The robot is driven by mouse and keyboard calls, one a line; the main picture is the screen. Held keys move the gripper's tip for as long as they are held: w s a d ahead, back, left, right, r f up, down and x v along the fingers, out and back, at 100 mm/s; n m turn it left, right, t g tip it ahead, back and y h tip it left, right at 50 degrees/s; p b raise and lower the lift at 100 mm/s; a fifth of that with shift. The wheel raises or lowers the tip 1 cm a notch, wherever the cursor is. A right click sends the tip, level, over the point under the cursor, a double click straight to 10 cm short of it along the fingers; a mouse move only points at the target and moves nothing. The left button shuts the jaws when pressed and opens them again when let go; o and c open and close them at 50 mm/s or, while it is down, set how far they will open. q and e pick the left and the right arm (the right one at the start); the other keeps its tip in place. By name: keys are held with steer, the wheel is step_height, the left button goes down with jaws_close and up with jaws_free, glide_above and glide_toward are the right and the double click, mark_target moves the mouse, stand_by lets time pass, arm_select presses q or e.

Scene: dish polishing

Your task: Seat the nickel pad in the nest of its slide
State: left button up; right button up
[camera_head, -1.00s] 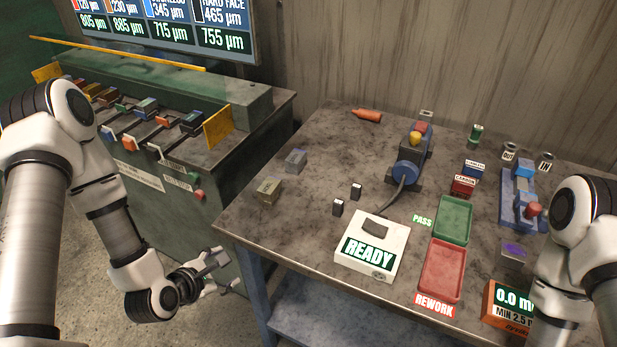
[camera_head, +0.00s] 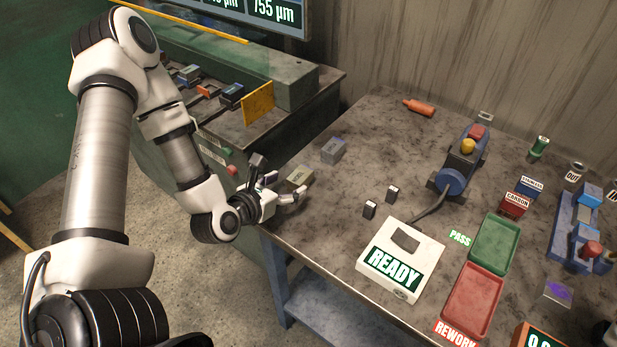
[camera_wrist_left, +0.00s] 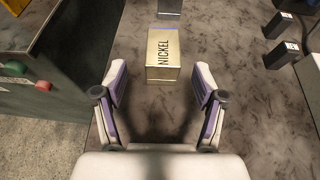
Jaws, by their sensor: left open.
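The nickel pad (camera_wrist_left: 168,62) is a brass-coloured block with NICKEL printed on its top, lying on the grey workbench. It also shows in the head view (camera_head: 299,178), at the bench's left edge. My left gripper (camera_head: 279,184) is open at that edge, just left of the pad. In the left wrist view, the open fingers (camera_wrist_left: 158,88) point at the pad, which lies just beyond the tips and is not held. The slides (camera_head: 215,90) stand in a row on the green machine at the left. My left arm covers part of them, and I cannot make out which nest is nickel's.
A grey block (camera_head: 334,150) lies behind the pad. A READY box (camera_head: 408,250), two small dark blocks and the green (camera_head: 497,243) and red (camera_head: 474,300) trays stand further right. A yellow plate (camera_head: 258,103) rises at the slides' right end. Bare bench lies around the pad.

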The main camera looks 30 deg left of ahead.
mark_target(293, 181)
arm_select(q)
steer(key=shift+w+f, duration=0.15)
steer(key=shift+f, duration=0.05)
steer(key=shift+w+d+r, duration=0.1)
steer(key=shift+w+r, duration=0.05)
steer(key=shift+w, duration=0.1)
steer(key=p+x, duration=0.1)
steer(key=x, duration=0.4)
steer(key=shift+w+d, duration=0.15)
steer(key=shift+s+r, duration=0.1)
steer(key=shift+s, duration=0.15)
steer(key=shift+c, duration=0.4)
jaws_close()
arm_select(e)
steer(key=shift+s+r, duration=0.2)
steer(key=shift+s, duration=0.05)
